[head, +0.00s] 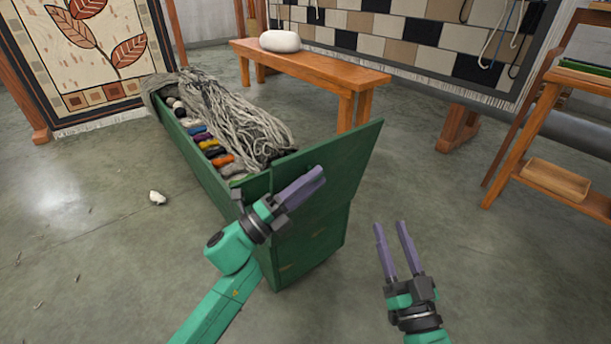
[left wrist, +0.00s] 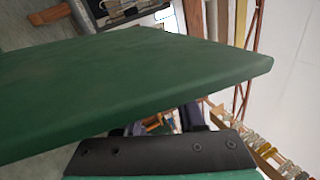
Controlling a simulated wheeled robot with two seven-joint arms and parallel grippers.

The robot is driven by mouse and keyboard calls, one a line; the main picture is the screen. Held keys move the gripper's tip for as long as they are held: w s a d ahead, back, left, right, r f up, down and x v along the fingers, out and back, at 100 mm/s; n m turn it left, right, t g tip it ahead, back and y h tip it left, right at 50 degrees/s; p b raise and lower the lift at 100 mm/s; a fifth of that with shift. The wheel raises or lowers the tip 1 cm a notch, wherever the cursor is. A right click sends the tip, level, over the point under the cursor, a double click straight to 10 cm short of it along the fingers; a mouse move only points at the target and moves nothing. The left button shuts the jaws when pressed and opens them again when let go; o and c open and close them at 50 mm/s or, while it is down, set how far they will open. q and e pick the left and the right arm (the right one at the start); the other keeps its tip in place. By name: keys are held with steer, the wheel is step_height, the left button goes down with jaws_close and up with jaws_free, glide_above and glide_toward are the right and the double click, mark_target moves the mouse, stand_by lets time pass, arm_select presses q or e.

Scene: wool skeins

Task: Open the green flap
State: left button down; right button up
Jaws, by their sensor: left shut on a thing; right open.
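The green flap (head: 345,155) is a flat panel at the near end of a long green bin (head: 187,160). It stands raised and tilted, its free corner to the upper right. The flap also fills much of the left wrist view (left wrist: 130,85), close to the camera. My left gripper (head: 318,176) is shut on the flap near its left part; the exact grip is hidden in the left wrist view. My right gripper (head: 390,227) is open and empty over the floor, right of the bin and apart from it.
Inside the bin lie grey yarn strands (head: 235,115) and several coloured skeins (head: 210,145). A wooden bench (head: 315,66) with a white bundle (head: 280,41) stands behind. A shelf with a wooden tray (head: 556,179) is at the right. The floor (head: 440,190) between is clear.

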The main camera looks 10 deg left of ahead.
arm_select(q)
steer(key=shift+f, duration=0.1)
stand_by(0.3)
steer(key=c, duration=0.5)
jaws_free()
steer(key=shift+s, duration=0.1)
